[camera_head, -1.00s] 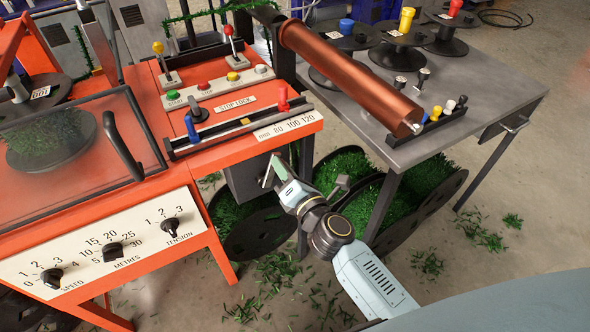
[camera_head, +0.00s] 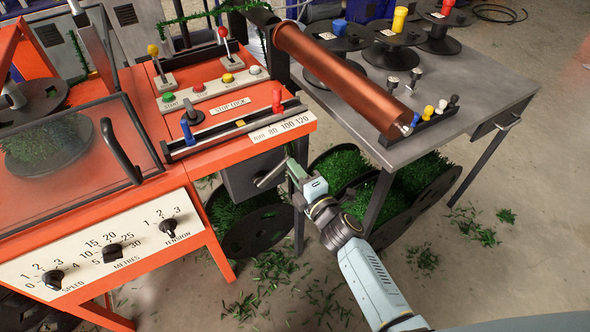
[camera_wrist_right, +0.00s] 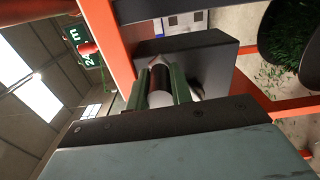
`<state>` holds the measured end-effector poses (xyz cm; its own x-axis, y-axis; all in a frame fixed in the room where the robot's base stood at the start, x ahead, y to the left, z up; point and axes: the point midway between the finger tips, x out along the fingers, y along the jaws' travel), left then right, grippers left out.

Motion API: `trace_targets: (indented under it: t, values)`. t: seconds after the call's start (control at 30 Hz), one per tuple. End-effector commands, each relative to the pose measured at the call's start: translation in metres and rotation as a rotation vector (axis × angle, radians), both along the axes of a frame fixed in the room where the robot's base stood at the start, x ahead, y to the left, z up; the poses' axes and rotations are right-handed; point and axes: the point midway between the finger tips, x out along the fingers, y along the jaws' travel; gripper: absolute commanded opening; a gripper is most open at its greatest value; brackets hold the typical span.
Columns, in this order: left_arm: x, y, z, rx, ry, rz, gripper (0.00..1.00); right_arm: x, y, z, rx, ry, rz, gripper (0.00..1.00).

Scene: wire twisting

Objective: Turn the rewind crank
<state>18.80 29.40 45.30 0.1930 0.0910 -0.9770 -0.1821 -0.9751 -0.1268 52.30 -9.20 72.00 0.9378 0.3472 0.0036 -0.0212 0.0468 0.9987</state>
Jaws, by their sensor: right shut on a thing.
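The rewind crank's box (camera_head: 238,182) is dark grey and hangs under the right end of the orange machine. In the right wrist view the box (camera_wrist_right: 200,55) lies just beyond my fingers. My right gripper (camera_head: 274,174) is at the box's right side. In the wrist view my right gripper (camera_wrist_right: 161,84) has its two green fingers shut on the crank's dark round handle (camera_wrist_right: 160,76), one on each side. Most of the crank arm is hidden behind the gripper and handle. My left gripper is not in view.
The orange machine's front panel (camera_head: 105,245) and legs stand left of my right arm. A grey table (camera_head: 440,105) with a copper roller (camera_head: 340,75) is above and right. Reels of green tinsel (camera_head: 250,225) stand below, with clippings on the floor.

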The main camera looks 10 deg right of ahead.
Motion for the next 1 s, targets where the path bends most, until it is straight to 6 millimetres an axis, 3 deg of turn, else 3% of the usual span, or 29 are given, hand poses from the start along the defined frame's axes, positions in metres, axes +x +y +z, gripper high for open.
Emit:
trace_targets:
  t: [0.53,0.57,0.7,1.0]
  values:
    - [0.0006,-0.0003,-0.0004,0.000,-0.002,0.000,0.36,-0.0014,-0.0003,-0.0061,-0.008,0.007,0.001,0.00]
    - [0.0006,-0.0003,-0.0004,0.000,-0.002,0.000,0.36,-0.0014,-0.0002,-0.0061,-0.008,0.007,0.001,0.23]
    - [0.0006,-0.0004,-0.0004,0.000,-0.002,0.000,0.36,-0.0011,-0.0003,-0.0053,-0.006,0.005,0.001,0.41]
    - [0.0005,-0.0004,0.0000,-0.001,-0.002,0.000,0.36,-0.0011,-0.0010,-0.0038,-0.005,0.004,0.000,0.43]
